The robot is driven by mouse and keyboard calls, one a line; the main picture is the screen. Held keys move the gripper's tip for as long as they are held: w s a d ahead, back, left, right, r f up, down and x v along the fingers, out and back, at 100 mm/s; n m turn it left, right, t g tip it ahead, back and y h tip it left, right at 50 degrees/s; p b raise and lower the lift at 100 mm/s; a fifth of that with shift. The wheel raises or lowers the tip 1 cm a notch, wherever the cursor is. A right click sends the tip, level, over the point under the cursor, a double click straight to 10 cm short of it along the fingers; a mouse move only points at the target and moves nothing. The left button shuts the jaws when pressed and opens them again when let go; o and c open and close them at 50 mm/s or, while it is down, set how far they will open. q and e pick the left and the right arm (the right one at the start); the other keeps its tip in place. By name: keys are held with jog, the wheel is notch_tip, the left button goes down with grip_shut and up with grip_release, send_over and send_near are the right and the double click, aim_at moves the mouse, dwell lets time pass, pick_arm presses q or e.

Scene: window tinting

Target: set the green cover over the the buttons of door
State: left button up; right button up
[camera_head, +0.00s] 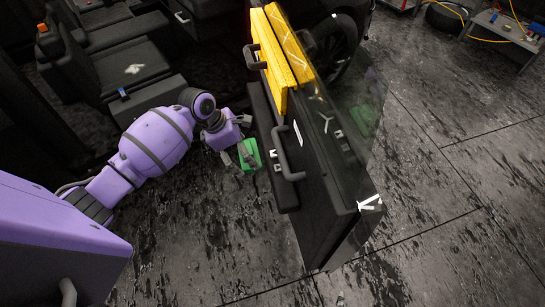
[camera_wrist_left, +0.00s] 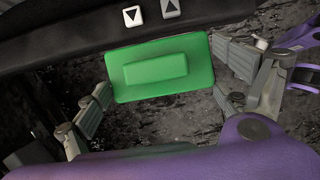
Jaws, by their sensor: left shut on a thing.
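The green cover (camera_head: 251,153) is a small flat piece with a raised block in its middle. My left gripper (camera_head: 245,155) is shut on it and holds it beside the inner side of the black door (camera_head: 330,200). In the left wrist view the cover (camera_wrist_left: 160,68) sits between the two fingers of the gripper (camera_wrist_left: 162,75). The buttons of the door (camera_head: 275,160) are two small squares on the armrest, just right of the cover. In the left wrist view the buttons (camera_wrist_left: 151,13) show arrows and lie uncovered, just beyond the cover's far edge. My right gripper is not seen.
A door handle (camera_head: 288,160) stands out close to the buttons. Yellow panels (camera_head: 281,50) and a glass pane (camera_head: 355,100) rise at the door's top. Car seats (camera_head: 125,65) are at the upper left. The dark tiled floor (camera_head: 450,200) is clear on the right.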

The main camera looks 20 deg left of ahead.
aim_at(257, 151)
pick_arm(q)
jog(key=d+f, duration=0.1)
jog(key=w+d, duration=0.1)
jog(key=w+d+f, duration=0.1)
jog(key=d, duration=0.1)
jog(key=shift+w+f, duration=0.2)
jog(key=shift+f, duration=0.1)
jog(key=d, duration=0.1)
jog(key=w+d+f, duration=0.1)
jog(key=d+f+b, duration=0.1)
jog(key=shift+w+f, duration=0.2)
jog(key=shift+w, duration=0.1)
jog(key=shift+w+d+f, duration=0.2)
jog(key=shift+d+f, duration=0.05)
jog(key=shift+d, duration=0.05)
jog(key=shift+r, duration=0.1)
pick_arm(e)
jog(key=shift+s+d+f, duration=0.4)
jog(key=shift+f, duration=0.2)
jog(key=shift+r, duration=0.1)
pick_arm(q)
jog(key=o, duration=1)
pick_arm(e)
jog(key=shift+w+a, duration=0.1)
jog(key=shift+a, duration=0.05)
